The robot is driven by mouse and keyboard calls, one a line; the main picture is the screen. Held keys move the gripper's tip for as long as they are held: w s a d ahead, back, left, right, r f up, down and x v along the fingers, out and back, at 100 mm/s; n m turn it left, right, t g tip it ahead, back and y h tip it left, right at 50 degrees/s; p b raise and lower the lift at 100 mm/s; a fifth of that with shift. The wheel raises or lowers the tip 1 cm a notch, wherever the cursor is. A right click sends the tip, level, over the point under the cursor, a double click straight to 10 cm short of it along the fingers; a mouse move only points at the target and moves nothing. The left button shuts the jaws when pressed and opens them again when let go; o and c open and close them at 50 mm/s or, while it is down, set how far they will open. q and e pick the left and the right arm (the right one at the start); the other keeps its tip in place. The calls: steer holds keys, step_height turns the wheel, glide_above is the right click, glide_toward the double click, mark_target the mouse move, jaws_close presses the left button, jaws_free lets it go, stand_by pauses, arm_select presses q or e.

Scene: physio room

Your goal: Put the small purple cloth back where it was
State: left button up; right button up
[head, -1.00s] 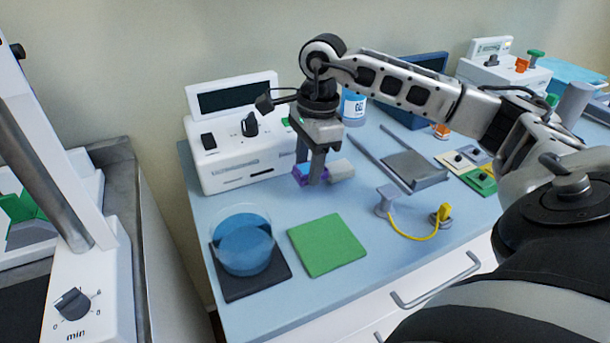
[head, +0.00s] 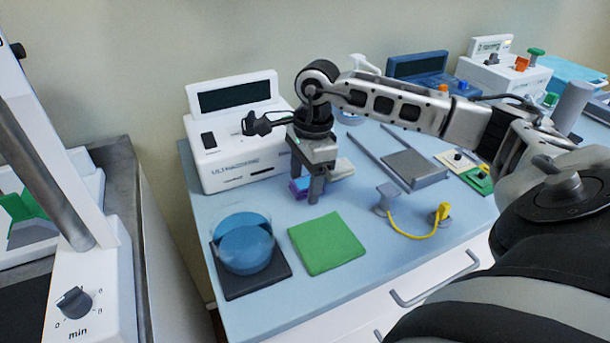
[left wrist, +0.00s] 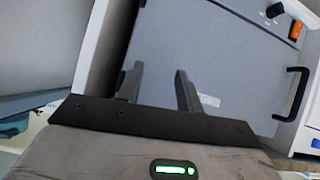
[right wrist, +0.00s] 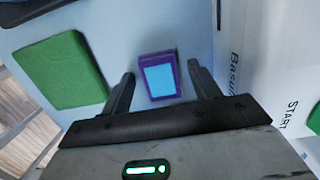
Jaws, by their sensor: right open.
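The small purple cloth (right wrist: 144,62) lies on the pale blue counter, with a light blue rectangle in its middle. In the right wrist view it shows between and beyond the two fingers, with gaps to both. In the head view the purple cloth (head: 296,187) is partly hidden by my right gripper (head: 305,191), which is open, points down and is close over it. I cannot tell whether the fingertips touch the counter. My left gripper (left wrist: 159,72) is open and empty over a grey panel, and is out of the head view.
A green cloth (head: 326,244) lies in front of the gripper. Left of it a blue-filled clear bowl (head: 243,249) stands on a dark pad. A white device (head: 236,150) stands close behind. A pale block (head: 343,168), a grey tray (head: 415,168) and a yellow cable (head: 412,236) are to the right.

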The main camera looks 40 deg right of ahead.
step_height(320, 180, up, 12)
steer(key=d, duration=0.1)
steer(key=shift+s+d+r, duration=0.15)
steer(key=shift+s, duration=0.1)
stand_by(0.6)
